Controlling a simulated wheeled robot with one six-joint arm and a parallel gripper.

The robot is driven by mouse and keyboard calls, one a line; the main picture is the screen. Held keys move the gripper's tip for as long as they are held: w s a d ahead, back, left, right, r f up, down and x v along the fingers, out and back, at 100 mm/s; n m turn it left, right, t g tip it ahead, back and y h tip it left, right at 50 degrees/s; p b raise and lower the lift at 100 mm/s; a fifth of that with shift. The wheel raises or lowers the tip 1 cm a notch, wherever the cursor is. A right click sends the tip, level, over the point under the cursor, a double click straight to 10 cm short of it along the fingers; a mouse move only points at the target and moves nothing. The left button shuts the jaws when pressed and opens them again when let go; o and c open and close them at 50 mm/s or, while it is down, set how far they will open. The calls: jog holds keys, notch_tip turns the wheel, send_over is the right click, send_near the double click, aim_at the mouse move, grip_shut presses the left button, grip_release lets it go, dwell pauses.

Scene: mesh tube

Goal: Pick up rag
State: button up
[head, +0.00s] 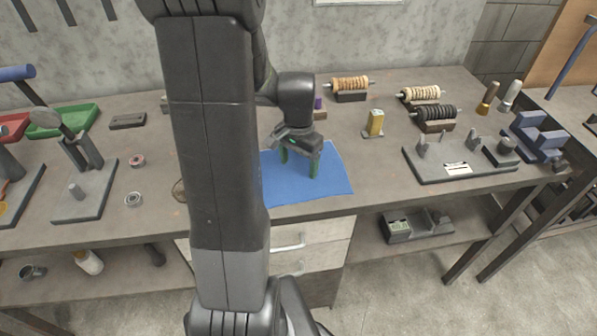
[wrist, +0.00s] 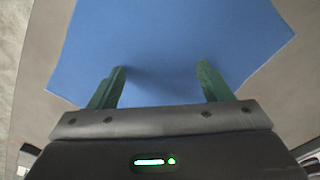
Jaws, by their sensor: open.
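A flat blue rag (head: 332,182) lies on the grey workbench near its front edge, in the middle of the head view. My arm column hides part of its left side. The rag (wrist: 165,45) fills much of the upper wrist view. My gripper (head: 299,172) points down over the rag, with its green fingers spread apart. In the wrist view the two green fingertips (wrist: 161,77) are wide apart with only the blue cloth surface seen between them. I cannot tell whether the tips touch the cloth.
A yellow block (head: 375,123) stands right of the rag. Spools on stands (head: 436,115) and a grey fixture plate (head: 455,170) are farther right. A green tray (head: 62,121), two small rings (head: 134,199) and a lever press (head: 80,195) are on the left.

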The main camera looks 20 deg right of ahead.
jog(key=shift+s+f, duration=0.1)
grip_shut()
dwell(0.5)
notch_tip(320, 180, up, 12)
jog(key=p, duration=0.9)
notch_tip(320, 180, up, 9)
jog(key=p, duration=0.5)
